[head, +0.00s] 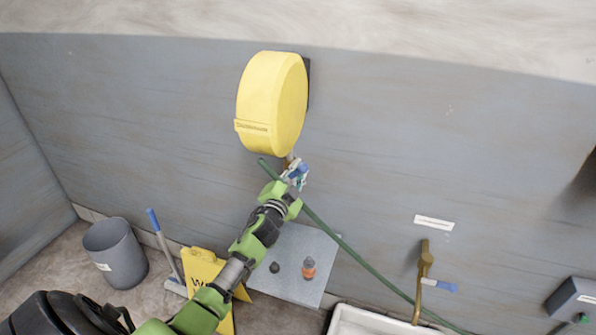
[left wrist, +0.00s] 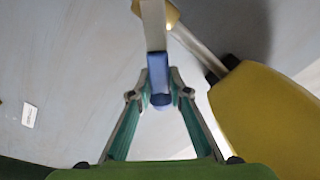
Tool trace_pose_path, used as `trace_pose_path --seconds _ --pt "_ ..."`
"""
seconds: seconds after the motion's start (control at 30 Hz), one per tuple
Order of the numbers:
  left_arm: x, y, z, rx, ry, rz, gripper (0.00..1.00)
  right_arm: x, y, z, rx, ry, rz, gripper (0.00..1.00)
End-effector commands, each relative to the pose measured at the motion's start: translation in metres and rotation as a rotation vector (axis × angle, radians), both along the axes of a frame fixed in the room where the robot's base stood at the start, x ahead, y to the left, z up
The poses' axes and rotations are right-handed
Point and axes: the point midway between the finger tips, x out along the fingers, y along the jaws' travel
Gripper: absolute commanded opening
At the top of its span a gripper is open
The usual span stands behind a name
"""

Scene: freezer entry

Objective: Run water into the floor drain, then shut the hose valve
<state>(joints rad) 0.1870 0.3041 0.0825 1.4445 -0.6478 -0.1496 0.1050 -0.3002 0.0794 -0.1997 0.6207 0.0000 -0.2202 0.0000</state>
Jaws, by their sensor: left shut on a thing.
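A yellow hose reel (head: 270,103) is mounted on the grey wall, with a short pipe fitting below it. My left gripper (head: 297,175) is just under the reel, shut on a blue-ended valve lever (left wrist: 158,75). In the left wrist view both fingers of my left gripper (left wrist: 160,92) close around the blue end. The lever runs up to a brass fitting (left wrist: 171,14). A green hose (head: 350,250) passes behind my left arm and slants down to the lower right. No water and no floor drain can be made out. My right gripper is not in view.
A brass tap (head: 425,262) with a blue lever is on the wall at right, above a white basin (head: 370,321). A yellow floor sign (head: 204,268) and a grey bin (head: 116,253) stand at left.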

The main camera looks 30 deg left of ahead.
Motion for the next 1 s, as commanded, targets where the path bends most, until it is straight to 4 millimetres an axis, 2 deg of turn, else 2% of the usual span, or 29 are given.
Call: trace_pose_path --seconds 0.27,0.6,1.0 --pt "0.002 -0.009 -0.014 0.16 0.039 -0.001 0.0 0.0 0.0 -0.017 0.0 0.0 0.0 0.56" --pt "0.004 -0.018 -0.035 0.444 0.105 -0.001 0.0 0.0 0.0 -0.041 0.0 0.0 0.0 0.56" --pt "0.005 -0.022 -0.052 0.681 0.163 -0.003 0.0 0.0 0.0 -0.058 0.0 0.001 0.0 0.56"
